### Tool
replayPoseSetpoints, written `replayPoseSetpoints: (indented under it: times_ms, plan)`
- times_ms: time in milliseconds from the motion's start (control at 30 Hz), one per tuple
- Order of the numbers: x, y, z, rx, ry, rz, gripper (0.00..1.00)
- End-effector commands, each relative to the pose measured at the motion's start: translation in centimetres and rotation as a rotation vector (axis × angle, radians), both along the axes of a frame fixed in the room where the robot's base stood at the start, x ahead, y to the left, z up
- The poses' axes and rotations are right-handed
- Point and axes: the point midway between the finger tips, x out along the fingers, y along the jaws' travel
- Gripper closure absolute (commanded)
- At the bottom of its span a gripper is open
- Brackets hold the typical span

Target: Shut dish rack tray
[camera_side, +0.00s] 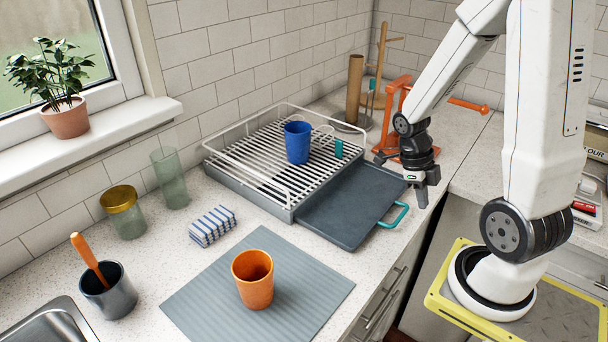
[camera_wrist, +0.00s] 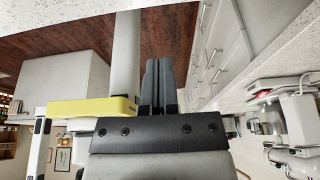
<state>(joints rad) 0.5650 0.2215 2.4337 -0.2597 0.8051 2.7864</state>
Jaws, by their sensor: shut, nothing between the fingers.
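The dish rack (camera_side: 262,150) stands on the counter against the tiled wall, with white wire rails and a slatted top. Its dark grey tray (camera_side: 350,208) is pulled out toward the front right, with a teal handle (camera_side: 394,216) on its outer edge. A blue cup (camera_side: 297,142) and a small teal item (camera_side: 339,149) are on the rack. In the wrist view my shut fingers (camera_wrist: 158,85) point over the floor; no tray shows there.
An orange stand (camera_side: 392,120) and a brown roll (camera_side: 354,90) are behind the tray. An orange cup (camera_side: 253,278) stands on a grey mat (camera_side: 310,290) in front. The counter edge runs below my gripper.

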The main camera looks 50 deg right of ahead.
Motion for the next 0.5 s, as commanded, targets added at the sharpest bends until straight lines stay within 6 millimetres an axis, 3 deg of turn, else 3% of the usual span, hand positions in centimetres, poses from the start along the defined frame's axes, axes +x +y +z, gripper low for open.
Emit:
replayPoseSetpoints:
  times_ms: [400, 500]
  plan:
    - [-1.8, 0.1, -4.5, 0.003, 0.004, -0.001, 1.00]
    - [-0.4, 0.0, -4.9, 0.000, -0.001, 0.003, 1.00]
